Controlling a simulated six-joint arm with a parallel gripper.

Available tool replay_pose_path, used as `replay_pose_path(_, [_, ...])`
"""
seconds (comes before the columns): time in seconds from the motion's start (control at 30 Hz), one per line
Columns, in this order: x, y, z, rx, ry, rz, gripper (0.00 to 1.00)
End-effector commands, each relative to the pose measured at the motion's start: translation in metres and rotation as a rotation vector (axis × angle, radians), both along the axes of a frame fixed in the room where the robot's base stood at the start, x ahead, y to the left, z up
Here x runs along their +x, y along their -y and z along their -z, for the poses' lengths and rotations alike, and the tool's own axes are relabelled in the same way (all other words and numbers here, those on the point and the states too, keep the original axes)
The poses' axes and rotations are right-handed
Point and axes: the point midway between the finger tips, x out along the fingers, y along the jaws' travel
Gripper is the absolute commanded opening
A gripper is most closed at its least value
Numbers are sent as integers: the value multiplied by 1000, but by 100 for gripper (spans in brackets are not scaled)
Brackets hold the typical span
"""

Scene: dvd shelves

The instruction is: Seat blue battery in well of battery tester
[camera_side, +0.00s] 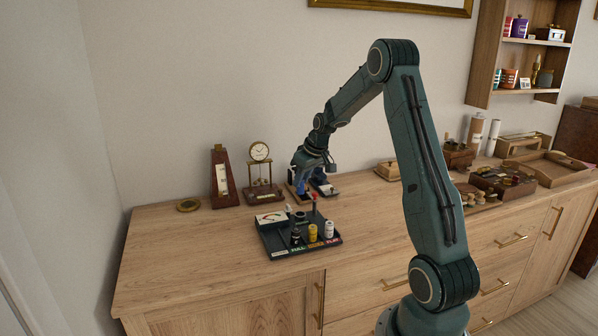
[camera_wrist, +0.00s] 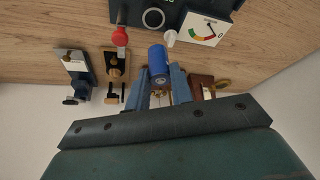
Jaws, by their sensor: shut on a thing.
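The blue battery (camera_wrist: 157,62) is held between the two fingers of my gripper (camera_wrist: 160,82) in the wrist view, its end sticking out past the fingertips. The dark battery tester (camera_wrist: 185,8) is at the top of that view, with a round pale-rimmed well (camera_wrist: 153,17) just beyond the battery. In the side view my gripper (camera_side: 303,188) is behind the tester (camera_side: 285,246), above the wooden top. The battery cannot be told clearly from the fingers there. The tester has a dial (camera_side: 270,218) and a red-topped post, which shows as a red knob (camera_wrist: 120,37) in the wrist view.
A clock (camera_side: 260,155) and a metronome (camera_side: 222,178) stand at the back left. The cabinet top (camera_side: 175,255) is clear at left.

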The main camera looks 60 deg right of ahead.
Motion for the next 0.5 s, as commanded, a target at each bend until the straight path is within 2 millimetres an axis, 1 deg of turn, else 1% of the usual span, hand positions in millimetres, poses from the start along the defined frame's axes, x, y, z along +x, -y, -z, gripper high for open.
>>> replay_pose_path(0.03, [0,-1,10,3,-2,0,0])
replay_pose_path(0.1, [0,-1,23,3,-2,-1,0])
replay_pose_path(0.2, [0,-1,36,1,-2,-1,0])
replay_pose_path(0.33, [0,0,45,0,0,-1,0])
replay_pose_path(0.5, [0,0,47,-2,1,-1,0])
